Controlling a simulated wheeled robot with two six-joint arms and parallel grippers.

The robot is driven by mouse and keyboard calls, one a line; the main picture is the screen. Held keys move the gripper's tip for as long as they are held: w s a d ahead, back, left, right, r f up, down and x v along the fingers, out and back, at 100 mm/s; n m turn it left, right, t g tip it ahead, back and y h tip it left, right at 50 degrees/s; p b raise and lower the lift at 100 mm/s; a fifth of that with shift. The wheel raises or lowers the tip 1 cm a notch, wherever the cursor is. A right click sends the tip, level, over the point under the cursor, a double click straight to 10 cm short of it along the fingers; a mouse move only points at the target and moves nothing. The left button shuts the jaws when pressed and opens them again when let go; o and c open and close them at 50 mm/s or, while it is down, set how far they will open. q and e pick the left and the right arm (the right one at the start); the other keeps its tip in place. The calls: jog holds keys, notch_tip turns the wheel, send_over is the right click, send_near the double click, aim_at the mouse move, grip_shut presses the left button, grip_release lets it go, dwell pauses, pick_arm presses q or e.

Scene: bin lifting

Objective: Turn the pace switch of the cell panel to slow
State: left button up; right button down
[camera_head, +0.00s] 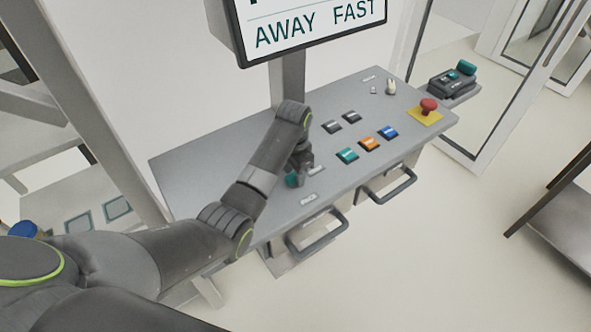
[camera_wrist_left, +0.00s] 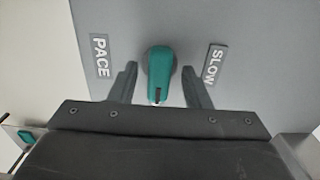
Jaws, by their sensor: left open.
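The pace switch (camera_wrist_left: 159,68) is a teal knob on the grey cell panel (camera_head: 205,165). In the left wrist view a PACE label (camera_wrist_left: 101,56) is to its left and a SLOW label (camera_wrist_left: 214,65) to its right. Its pale pointer mark is toward the bottom of that view. My left gripper (camera_wrist_left: 158,82) is open, with one finger on each side of the knob; I cannot tell whether either touches it. In the head view the left gripper (camera_head: 300,168) is down at the panel's near part, partly covering the teal switch (camera_head: 292,180). My right gripper is not in view.
A screen (camera_head: 315,28) above the panel reads AWAY and FAST. Teal (camera_head: 347,155), orange (camera_head: 369,144) and blue (camera_head: 388,132) buttons and a red emergency stop (camera_head: 428,106) are farther right. Handles (camera_head: 318,238) stick out from the panel's front.

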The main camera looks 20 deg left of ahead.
pick_arm(q)
jog(key=shift+s, duration=0.1)
jog(key=shift+c, duration=1.2)
grip_shut()
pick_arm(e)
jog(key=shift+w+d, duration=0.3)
